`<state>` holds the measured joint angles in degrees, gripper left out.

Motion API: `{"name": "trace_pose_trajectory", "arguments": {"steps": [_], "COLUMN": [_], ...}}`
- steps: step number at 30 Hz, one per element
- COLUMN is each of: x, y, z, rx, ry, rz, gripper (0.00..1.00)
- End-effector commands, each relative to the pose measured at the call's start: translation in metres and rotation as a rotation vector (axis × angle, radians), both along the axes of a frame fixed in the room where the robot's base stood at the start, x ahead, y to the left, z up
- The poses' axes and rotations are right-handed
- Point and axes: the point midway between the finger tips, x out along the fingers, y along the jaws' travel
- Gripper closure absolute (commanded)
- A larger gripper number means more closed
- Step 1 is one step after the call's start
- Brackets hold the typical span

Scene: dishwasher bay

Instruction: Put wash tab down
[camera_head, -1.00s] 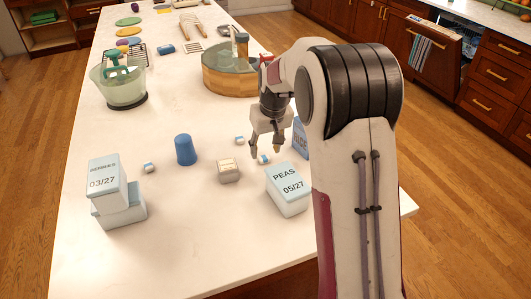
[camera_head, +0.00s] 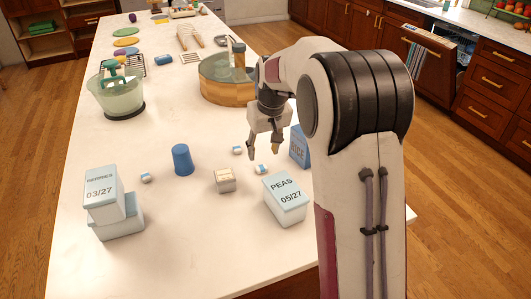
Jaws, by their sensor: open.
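Several small white-and-blue wash tabs lie on the white counter. One wash tab (camera_head: 262,169) lies just below my gripper (camera_head: 263,154) in the picture. A second wash tab (camera_head: 237,150) lies a little to the left of the fingers, and a third wash tab (camera_head: 146,177) lies far left, beside the blue cup. My gripper points down with its fingers apart and nothing visible between them. The fingertips look apart from the nearest tab, though the exact height is hard to tell.
The PEAS box (camera_head: 285,200), RICE box (camera_head: 299,147) and a small beige box (camera_head: 225,181) stand close to my gripper. A blue cup (camera_head: 182,160) and stacked boxes (camera_head: 103,193) stand left. A round wooden-sided basin (camera_head: 226,88) is behind. The front counter (camera_head: 190,255) is clear.

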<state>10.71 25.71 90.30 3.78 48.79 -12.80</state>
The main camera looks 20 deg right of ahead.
Motion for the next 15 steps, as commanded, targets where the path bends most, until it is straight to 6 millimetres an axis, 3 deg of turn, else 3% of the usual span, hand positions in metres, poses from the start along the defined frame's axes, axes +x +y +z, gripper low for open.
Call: {"name": "trace_pose_trajectory", "arguments": {"steps": [8,15], "x": [-0.011,-0.042], "y": [0.006,0.02], "z": [0.013,0.043], "rx": [-0.001,-0.005], "ry": [-0.009,-0.03], "rz": [0.001,0.002], "gripper": [0.59,0.59]}}
